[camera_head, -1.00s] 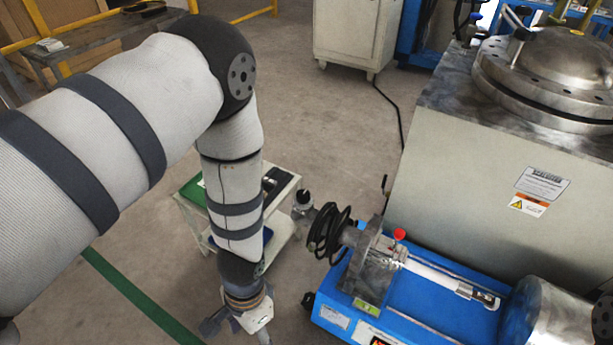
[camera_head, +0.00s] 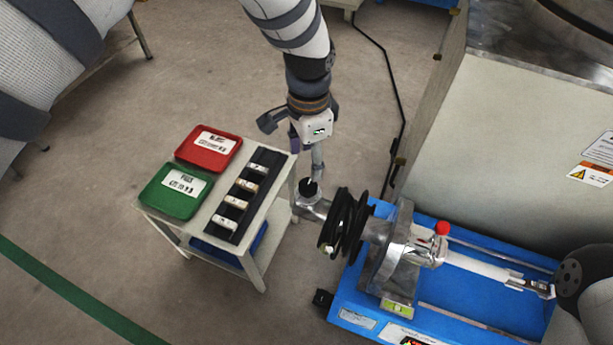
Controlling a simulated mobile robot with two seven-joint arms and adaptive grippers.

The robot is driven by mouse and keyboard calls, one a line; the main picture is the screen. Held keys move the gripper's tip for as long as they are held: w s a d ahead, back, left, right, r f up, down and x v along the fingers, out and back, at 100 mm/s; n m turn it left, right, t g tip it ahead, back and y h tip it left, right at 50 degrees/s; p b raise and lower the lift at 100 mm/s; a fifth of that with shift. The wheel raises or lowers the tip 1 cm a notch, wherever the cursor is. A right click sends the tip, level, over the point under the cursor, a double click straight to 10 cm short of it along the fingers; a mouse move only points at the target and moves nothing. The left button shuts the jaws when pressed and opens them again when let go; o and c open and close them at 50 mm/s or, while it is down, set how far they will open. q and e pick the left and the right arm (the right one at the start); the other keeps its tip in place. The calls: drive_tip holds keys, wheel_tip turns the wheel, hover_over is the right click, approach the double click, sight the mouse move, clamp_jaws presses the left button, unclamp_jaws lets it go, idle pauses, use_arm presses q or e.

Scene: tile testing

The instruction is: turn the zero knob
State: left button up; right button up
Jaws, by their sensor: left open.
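A small black round knob (camera_head: 308,187) sits on the metal fitting at the left end of the blue-based machine; it looks like the zero knob, but no label on it can be read. My left gripper (camera_head: 306,158) points down just above and behind this knob. Its fingers are spread and nothing shows between them. One finger comes down close to the knob; I cannot tell whether they touch. My right arm shows only as a link at the lower right; its gripper is out of view.
A small cart (camera_head: 262,222) to the left holds a red tray (camera_head: 209,148), a green tray (camera_head: 175,189) and a black strip (camera_head: 248,190). A large grey tank housing (camera_head: 520,150) stands at right.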

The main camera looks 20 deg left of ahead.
sight(308, 184)
use_arm(q)
wheel_tip(308, 184, down, 9)
drive_tip(key=shift+f+b, duration=0.15)
drive_tip(key=shift+b, duration=0.8)
drive_tip(key=c, duration=1.2)
drive_tip(key=shift+o, duration=0.2)
drive_tip(key=shift+n, duration=0.4)
drive_tip(key=shift+n+p, duration=0.6)
drive_tip(key=shift+n, duration=0.4)
drive_tip(key=n, duration=0.2)
drive_tip(key=shift+n+p, duration=0.35)
drive_tip(key=shift+n, duration=0.05)
drive_tip(key=n+p, duration=0.1)
drive_tip(key=n, duration=0.5)
